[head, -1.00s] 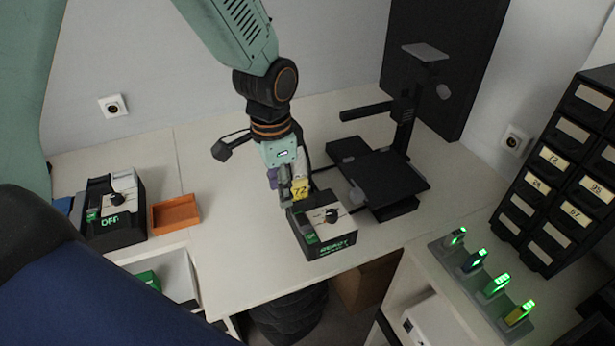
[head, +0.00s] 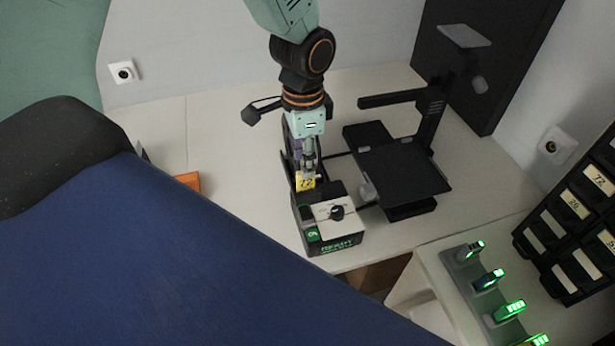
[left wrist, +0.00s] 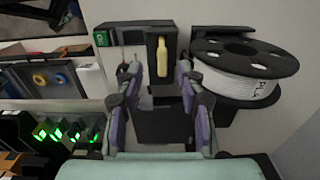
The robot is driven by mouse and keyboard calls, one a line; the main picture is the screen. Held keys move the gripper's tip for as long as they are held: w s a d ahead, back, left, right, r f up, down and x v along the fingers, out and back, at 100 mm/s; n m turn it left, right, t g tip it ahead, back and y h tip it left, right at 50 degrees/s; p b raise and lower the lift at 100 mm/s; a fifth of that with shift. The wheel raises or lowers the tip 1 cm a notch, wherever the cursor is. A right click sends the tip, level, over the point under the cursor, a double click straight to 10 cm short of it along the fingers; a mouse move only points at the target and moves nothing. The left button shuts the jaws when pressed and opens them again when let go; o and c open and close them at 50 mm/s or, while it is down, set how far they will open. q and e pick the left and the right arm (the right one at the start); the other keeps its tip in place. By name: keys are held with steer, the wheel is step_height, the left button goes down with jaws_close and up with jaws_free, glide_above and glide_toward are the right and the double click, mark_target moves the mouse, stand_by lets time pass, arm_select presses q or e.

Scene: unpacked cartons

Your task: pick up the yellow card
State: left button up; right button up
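The yellow card (head: 306,183), with a dark number on it, stands upright at the back edge of the black-and-white device (head: 332,222), whose green display reads READY. My left gripper (head: 308,166) points down just above and behind the card. In the left wrist view my gripper's two fingers (left wrist: 160,74) are spread apart. A narrow yellow shape, seemingly the card (left wrist: 162,57), shows between and beyond their tips, against a black part of the device (left wrist: 121,40). Contact between fingers and card cannot be made out. My right gripper is not in view.
A black stand with a flat plate (head: 402,172) is close right of the device. A filament spool (left wrist: 245,70) lies beside it in the wrist view. Green-lit modules (head: 487,279) and a drawer cabinet (head: 577,215) are at right. A large dark blue shape hides the lower left.

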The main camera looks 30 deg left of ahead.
arm_select(q)
steer(key=shift+s+f, duration=0.2)
steer(key=shift+f, duration=0.2)
steer(key=f, duration=0.2)
steer(key=w+f, duration=0.1)
steer(key=f, duration=0.2)
steer(key=shift+w+a, duration=0.1)
steer(key=shift+s+r, duration=0.25)
steer(key=shift+s, duration=0.1)
steer(key=shift+c, duration=1)
steer(key=shift+w+f, duration=0.2)
steer(key=shift+w, duration=0.15)
steer(key=c, duration=0.6)
steer(key=shift+s+r, duration=0.3)
steer(key=shift+s, duration=0.05)
jaws_close()
steer(key=shift+w+r, duration=0.15)
steer(key=shift+r, duration=0.15)
step_height(320, 180, up, 9)
steer(key=shift+f, duration=0.1)
steer(key=shift+w, duration=0.15)
